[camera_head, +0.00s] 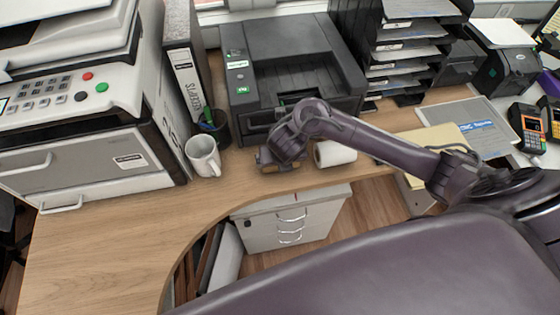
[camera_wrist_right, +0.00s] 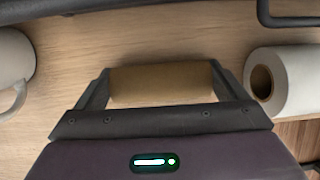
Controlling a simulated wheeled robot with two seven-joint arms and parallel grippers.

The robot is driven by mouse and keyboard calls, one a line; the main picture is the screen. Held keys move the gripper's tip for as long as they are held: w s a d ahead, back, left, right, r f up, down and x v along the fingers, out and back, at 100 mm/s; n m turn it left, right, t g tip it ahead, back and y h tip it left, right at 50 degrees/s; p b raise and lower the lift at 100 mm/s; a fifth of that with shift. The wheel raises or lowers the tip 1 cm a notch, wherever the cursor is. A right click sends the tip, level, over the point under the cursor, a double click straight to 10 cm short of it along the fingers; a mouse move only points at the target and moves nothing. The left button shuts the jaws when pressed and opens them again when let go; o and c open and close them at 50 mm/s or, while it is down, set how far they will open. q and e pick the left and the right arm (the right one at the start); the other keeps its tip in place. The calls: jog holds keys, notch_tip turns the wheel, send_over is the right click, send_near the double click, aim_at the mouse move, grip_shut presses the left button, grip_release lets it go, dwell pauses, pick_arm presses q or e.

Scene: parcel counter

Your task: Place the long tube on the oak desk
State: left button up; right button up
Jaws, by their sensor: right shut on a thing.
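A brown cardboard tube (camera_wrist_right: 160,82) lies crosswise between the two fingers of my right gripper (camera_wrist_right: 161,88), which is shut on it at its ends. In the head view my right gripper (camera_head: 279,165) is low over the oak desk (camera_head: 110,232), between the white mug and the white roll. Only a small tan part of the tube (camera_head: 268,169) shows there; the gripper hides the rest. I cannot tell whether the tube touches the desk. My left gripper is not in view.
A white mug (camera_head: 203,156) and a dark pen cup (camera_head: 215,128) stand to the left. A white paper roll (camera_head: 335,153) lies close on the right. A black printer (camera_head: 290,70) is behind. The desk's curved front edge is near; the front left desk is clear.

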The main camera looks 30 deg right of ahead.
jog(key=shift+f, duration=0.15)
jog(key=o, duration=0.6)
jog(key=shift+o, duration=0.2)
jog(key=p+v, duration=0.8)
jog(key=v, duration=0.4)
jog(key=shift+s, duration=0.15)
